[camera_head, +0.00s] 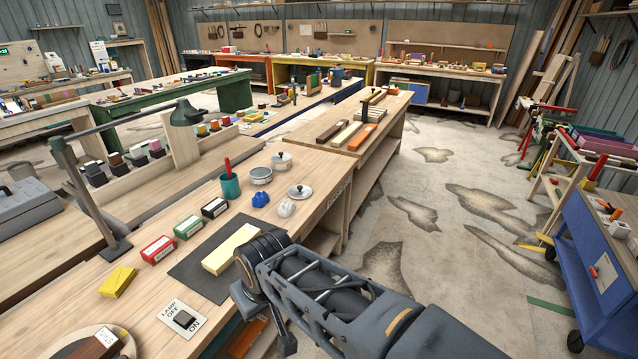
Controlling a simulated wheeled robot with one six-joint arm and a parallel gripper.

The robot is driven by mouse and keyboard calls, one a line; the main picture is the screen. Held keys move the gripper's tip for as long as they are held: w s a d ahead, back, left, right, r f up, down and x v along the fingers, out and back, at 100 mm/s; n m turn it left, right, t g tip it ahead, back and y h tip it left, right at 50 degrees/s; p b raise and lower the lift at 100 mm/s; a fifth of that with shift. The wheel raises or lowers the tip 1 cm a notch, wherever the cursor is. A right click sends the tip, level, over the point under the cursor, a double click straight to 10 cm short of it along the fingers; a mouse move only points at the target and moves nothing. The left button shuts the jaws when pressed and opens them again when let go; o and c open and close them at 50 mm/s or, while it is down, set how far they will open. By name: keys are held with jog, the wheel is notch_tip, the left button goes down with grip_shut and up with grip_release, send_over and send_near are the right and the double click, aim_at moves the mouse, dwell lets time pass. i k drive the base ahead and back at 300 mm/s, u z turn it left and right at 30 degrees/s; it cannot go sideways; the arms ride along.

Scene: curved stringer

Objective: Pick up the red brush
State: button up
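A teal cup (230,189) stands on the wooden bench, left of centre in the head view. A thin red handle (227,166) stands upright out of it; this looks like the red brush, and its lower part is hidden inside the cup. My dark arm reaches in from the bottom right, in front of the cup and apart from it. A dark end piece of mine, perhaps my gripper (284,344), shows low at the bench's front edge. Its fingers cannot be made out, and nothing is seen held.
Metal pots (261,175), a blue lump (260,199) and small boxes (188,227) surround the cup. A cream block (231,248) lies on a dark mat (196,279). A lamp switch (184,319) is at the front. Open floor (440,250) lies to the right.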

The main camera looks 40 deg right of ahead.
aim_at(229, 169)
jog(key=z, duration=0.2)
jog(key=k, duration=0.25)
jog(key=u, duration=0.05)
jog(key=i, duration=0.65)
jog(key=z, duration=1.05)
jog(key=k, duration=0.6)
jog(key=z, duration=0.85)
jog(key=k, duration=0.6)
jog(key=z, duration=0.4)
jog(key=i, duration=1.8)
jog(key=u, duration=1.15)
jog(key=i, duration=1.15)
jog(key=u, duration=1.05)
